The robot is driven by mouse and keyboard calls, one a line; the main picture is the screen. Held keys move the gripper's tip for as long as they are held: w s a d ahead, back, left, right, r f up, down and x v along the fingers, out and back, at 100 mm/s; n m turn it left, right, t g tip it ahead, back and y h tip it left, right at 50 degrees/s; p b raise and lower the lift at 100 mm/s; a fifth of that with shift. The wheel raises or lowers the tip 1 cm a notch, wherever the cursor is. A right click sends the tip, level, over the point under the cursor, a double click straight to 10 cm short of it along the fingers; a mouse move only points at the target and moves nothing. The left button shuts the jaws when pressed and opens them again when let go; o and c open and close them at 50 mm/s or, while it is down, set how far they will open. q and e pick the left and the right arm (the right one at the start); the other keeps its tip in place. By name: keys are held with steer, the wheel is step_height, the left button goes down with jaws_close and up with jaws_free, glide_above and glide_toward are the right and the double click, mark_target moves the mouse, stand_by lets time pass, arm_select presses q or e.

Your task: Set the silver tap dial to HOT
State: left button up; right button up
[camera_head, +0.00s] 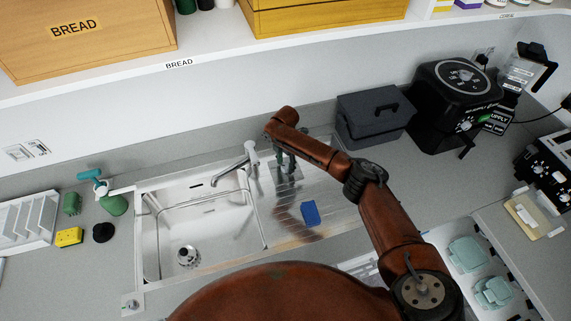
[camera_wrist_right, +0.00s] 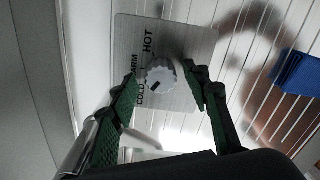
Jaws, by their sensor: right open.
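The silver tap dial (camera_wrist_right: 161,74) is a round ribbed knob on a metal plate (camera_wrist_right: 190,40) marked COLD, WARM and HOT in the right wrist view. Its dark pointer mark faces the lower left, towards the COLD end. My right gripper (camera_wrist_right: 163,80) is open, with one green finger on each side of the dial. I cannot tell whether the fingers touch it. In the head view, my right gripper (camera_head: 286,163) reaches down over the plate (camera_head: 287,185) beside the tap (camera_head: 250,155) and hides the dial. My left gripper is not in view.
A dark grey box (camera_head: 372,118) and a black appliance (camera_head: 455,100) stand at the back right. A shelf (camera_head: 215,58) runs above the counter.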

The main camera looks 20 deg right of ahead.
steer(key=shift+f, duration=0.2)
steer(key=shift+c, duration=0.2)
steer(key=c, duration=1.1)
